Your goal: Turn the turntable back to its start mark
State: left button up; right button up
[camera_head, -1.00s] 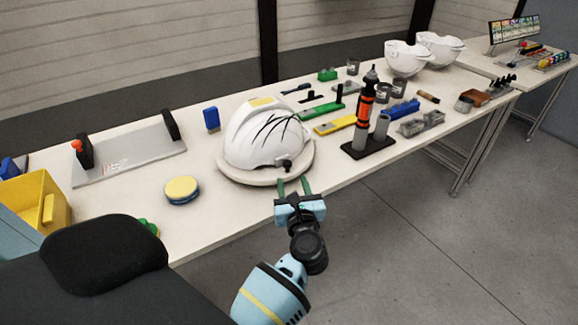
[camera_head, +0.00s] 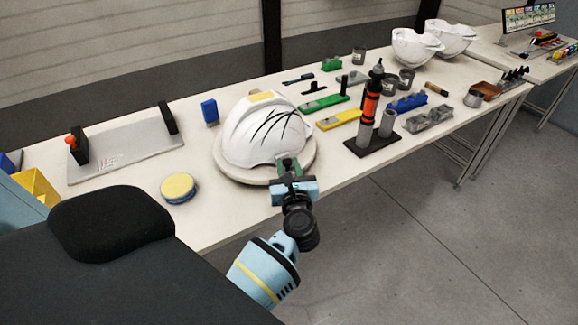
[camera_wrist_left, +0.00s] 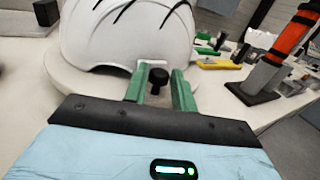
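The turntable is a round pale disc (camera_head: 226,165) near the table's front edge. A white helmet shell (camera_head: 250,135) with black lines and a yellow patch sits on it. In the left wrist view the disc (camera_wrist_left: 70,88) and shell (camera_wrist_left: 115,45) fill the upper left. My left gripper (camera_head: 290,164) is at the disc's front rim, fingers apart. In the wrist view a black knob (camera_wrist_left: 157,77) shows between its green fingertips (camera_wrist_left: 158,82), with no clear grip on it. I cannot make out a start mark. My right gripper is not in view.
A round yellow-topped blue tin (camera_head: 179,187) lies left of the turntable. A black stand (camera_head: 372,145) with an orange-banded tube is to the right, beside a yellow bar (camera_head: 340,119) and green tool (camera_head: 324,103). More white shells (camera_head: 415,48) stand farther back.

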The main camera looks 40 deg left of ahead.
pick_arm(q)
grip_shut()
jog(key=shift+s, duration=0.1)
